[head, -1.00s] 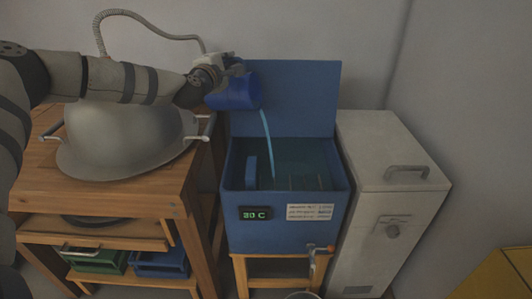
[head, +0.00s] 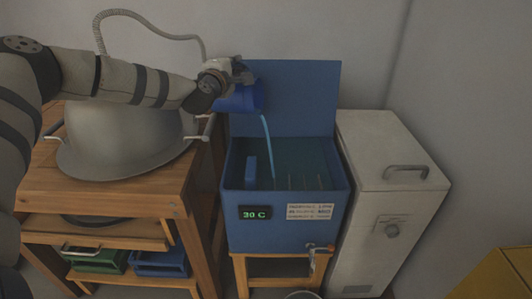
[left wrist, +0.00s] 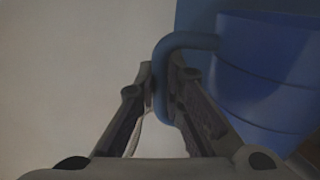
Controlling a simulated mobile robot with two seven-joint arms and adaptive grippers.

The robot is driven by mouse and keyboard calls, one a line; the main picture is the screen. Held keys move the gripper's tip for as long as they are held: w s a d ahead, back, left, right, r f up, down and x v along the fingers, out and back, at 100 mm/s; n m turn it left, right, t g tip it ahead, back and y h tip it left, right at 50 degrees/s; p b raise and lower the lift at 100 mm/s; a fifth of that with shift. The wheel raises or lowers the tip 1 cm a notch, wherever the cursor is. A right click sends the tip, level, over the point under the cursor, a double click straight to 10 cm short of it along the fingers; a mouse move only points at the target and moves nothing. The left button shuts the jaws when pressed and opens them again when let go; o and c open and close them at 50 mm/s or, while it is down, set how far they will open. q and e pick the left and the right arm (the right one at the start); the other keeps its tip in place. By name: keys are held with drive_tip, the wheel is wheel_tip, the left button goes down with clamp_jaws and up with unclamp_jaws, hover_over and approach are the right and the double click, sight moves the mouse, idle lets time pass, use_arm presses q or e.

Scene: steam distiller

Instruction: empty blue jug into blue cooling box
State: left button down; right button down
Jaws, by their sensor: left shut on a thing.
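The blue jug (head: 240,99) is tilted in the air above the left part of the blue cooling box (head: 285,213). A thin light-blue stream (head: 268,145) runs from its mouth down into the box. My left gripper (head: 232,72) is shut on the jug's handle; in the left wrist view, the fingers (left wrist: 164,85) close around the handle (left wrist: 185,42) with the jug's body (left wrist: 265,75) at right. The box's lid (head: 300,97) stands open at the back, and its display reads about 30 C. My right gripper is not in view.
A large metal still dome (head: 125,140) stands on a wooden table (head: 110,198) at left. A white cabinet (head: 390,150) stands close to the box's right side. A small tap (head: 315,249) sticks out at the box's lower front.

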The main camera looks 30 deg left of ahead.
use_arm(q)
drive_tip(key=shift+d+f, duration=0.15)
drive_tip(key=shift+d, duration=0.15)
drive_tip(key=shift+w+d+f+m, duration=0.15)
drive_tip(key=shift+d+f+m, duration=0.2)
drive_tip(key=shift+m, duration=0.15)
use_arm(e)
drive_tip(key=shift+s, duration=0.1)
